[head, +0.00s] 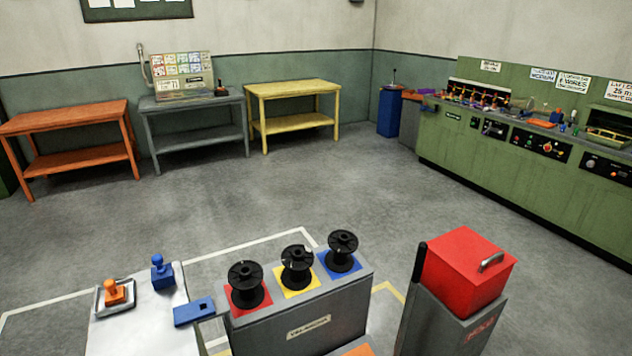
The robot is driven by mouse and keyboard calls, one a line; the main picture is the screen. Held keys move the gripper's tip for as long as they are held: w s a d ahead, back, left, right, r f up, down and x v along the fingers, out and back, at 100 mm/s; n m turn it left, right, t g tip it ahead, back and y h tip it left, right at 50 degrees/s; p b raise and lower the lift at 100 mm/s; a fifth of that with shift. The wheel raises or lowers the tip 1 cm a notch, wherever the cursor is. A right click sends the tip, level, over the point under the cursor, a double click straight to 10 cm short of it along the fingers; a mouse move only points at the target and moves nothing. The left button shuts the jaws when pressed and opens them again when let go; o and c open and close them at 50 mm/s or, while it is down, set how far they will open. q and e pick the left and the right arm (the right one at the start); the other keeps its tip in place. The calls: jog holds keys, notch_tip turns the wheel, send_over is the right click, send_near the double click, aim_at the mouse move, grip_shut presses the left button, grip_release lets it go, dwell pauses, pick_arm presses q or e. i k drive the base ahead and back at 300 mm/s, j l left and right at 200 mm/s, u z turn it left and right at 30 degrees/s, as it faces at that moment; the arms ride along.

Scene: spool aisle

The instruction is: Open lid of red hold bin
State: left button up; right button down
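The hold bin (440,325) stands at the lower right, a grey box with red lettering on its front. Its red lid (465,268) lies shut over the top, and no gap shows. A light metal handle (491,262) is fixed on the lid's right side. A black upright bar (419,261) rises at the bin's left edge. The bottom of the bin is cut off by the picture. Neither of my grippers is in view.
A grey stand (310,318) with three black spools is left of the bin, beside a white table (140,330) with orange and blue stamp-like items. A green counter (480,140) runs along the right. Open floor (300,195) lies behind.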

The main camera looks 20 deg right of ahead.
aim_at(472, 255)
jog(key=z, duration=2)
jog(key=u, duration=0.45)
jog(key=i+l+u, duration=0.35)
jog(key=i, duration=0.15)
jog(key=i+l+u, duration=0.35)
jog(key=i+l, duration=0.55)
jog(key=i, duration=0.05)
